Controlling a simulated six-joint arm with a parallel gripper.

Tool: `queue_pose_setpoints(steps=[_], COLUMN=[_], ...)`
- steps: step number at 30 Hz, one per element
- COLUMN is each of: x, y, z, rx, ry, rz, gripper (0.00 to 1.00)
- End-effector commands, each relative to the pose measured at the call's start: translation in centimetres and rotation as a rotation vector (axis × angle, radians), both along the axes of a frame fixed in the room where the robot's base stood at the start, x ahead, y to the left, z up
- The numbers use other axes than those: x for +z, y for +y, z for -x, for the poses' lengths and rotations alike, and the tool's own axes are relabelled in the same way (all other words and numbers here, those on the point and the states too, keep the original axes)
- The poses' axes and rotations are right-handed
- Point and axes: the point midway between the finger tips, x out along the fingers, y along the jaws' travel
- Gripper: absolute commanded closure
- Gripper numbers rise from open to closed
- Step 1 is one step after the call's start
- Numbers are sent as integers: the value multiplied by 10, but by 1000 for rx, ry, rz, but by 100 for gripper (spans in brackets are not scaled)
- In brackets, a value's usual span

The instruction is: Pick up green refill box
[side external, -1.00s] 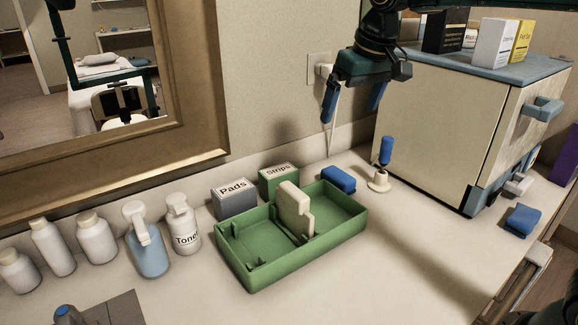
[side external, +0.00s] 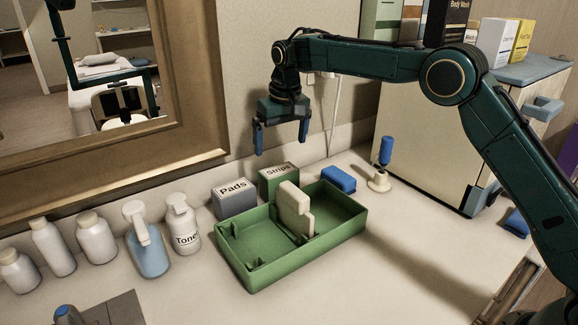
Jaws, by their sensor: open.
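A small green box lettered "Strips" (side external: 280,186) stands on the counter against the wall, behind the green tray (side external: 252,270). Its top is pale with dark letters. My gripper (side external: 281,138) is open and empty, pointing down above the Strips box with a clear gap below the fingers. The box is not touched, and its lower front is partly hidden by the tray's rim.
A grey "Pads" box (side external: 235,203) stands close to its left, and a blue block (side external: 338,180) to its right. A cream upright piece (side external: 294,209) stands in the tray. Several bottles line the left. A cabinet (side external: 420,130) is at right.

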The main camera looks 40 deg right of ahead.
Motion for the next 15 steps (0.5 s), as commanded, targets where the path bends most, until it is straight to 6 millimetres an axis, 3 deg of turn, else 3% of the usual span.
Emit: queue_pose_setpoints(steps=[8, 15], x=[-4, -27], y=[1, 0], z=[-1, -4], rx=[0, 0], ry=[2, 3], rz=[0, 1], gripper=[0, 0])
